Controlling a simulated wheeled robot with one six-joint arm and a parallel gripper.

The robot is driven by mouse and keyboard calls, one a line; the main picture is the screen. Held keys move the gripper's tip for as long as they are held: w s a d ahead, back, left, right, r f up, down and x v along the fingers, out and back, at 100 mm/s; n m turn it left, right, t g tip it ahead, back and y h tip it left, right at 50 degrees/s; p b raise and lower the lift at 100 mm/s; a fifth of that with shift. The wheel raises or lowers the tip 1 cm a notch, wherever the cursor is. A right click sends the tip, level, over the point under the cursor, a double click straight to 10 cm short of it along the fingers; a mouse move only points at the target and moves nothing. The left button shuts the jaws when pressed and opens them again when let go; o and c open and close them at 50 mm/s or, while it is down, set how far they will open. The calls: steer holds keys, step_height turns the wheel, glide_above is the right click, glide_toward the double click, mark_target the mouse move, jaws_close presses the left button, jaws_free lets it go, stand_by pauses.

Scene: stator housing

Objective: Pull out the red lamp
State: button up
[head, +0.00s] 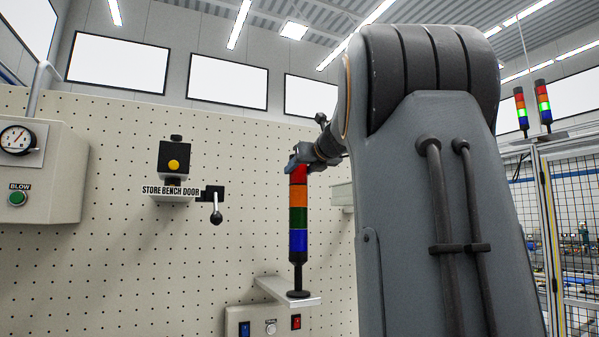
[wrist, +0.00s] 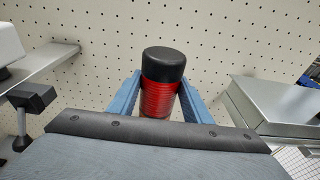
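The red lamp (wrist: 158,98) is the top coloured segment of a signal tower, under a black cap (wrist: 164,64). In the head view the red lamp (head: 298,174) sits above orange (head: 298,197), green (head: 298,218) and blue (head: 298,240) segments on a black stem and foot. The tower stands upright. In the wrist view the blue fingers of my gripper (wrist: 161,92) lie against both sides of the red lamp, with no clear gap.
The tower stands on a small shelf (head: 290,291) fixed to the pegboard wall (head: 130,260). A store bench door lever (head: 216,210) and a yellow button box (head: 173,161) are to the left. A grey box (wrist: 275,100) is right of the gripper in the wrist view.

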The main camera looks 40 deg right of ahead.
steer(key=o, duration=0.5)
steer(key=c, duration=0.5)
steer(key=shift+c, duration=0.2)
steer(key=shift+r, duration=0.4)
steer(key=shift+r+p, duration=0.55)
steer(key=shift+r, duration=0.3)
steer(key=shift+r, duration=3.15)
